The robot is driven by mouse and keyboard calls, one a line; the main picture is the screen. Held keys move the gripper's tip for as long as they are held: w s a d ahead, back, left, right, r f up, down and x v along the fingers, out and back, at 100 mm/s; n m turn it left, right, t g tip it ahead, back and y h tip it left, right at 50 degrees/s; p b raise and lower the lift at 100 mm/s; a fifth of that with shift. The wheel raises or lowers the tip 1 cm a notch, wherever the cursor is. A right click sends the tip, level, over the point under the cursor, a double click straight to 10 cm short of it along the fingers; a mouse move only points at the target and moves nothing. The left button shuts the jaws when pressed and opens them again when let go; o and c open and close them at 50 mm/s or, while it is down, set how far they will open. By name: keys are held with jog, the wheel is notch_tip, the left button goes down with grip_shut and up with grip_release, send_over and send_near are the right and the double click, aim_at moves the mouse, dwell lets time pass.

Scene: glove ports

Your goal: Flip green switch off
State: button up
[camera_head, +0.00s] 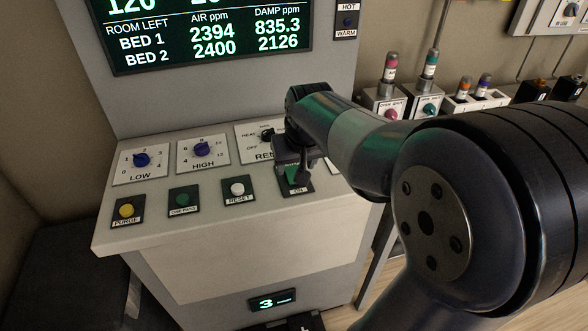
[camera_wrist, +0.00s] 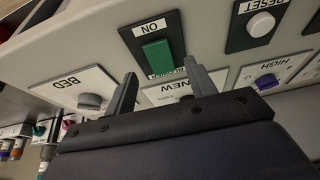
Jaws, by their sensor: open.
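The green switch (camera_wrist: 157,56) sits on a black plate marked ON in the wrist view, which is upside down. In the head view only part of the ON plate (camera_head: 297,190) and a bit of green show under my gripper (camera_head: 300,172). My gripper (camera_wrist: 162,80) is open, with nothing between its two fingers. In the wrist view the fingertips lie to either side of the switch's lower edge. I cannot tell whether a finger touches the switch.
The white reset button (camera_head: 237,188), green button (camera_head: 180,199) and yellow purge button (camera_head: 127,211) stand in a row left of the switch. Blue knobs (camera_head: 142,160) and the dark RENEW knob (camera_head: 267,135) stand behind. A lit display (camera_head: 205,35) rises at the back.

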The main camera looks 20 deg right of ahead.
aim_at(294, 167)
jog(key=shift+x, duration=1.75)
jog(key=c, duration=1)
jog(key=p, duration=0.1)
jog(key=g+p, duration=0.1)
jog(key=p, duration=0.1)
jog(key=shift+w+r, duration=0.2)
jog(key=shift+r, duration=0.15)
jog(key=shift+w+g+p, duration=0.15)
jog(key=shift+g+p, duration=0.45)
jog(key=shift+p, duration=0.45)
jog(key=shift+f+g+p, duration=0.15)
jog(key=shift+g+p, duration=0.15)
jog(key=shift+p, duration=0.2)
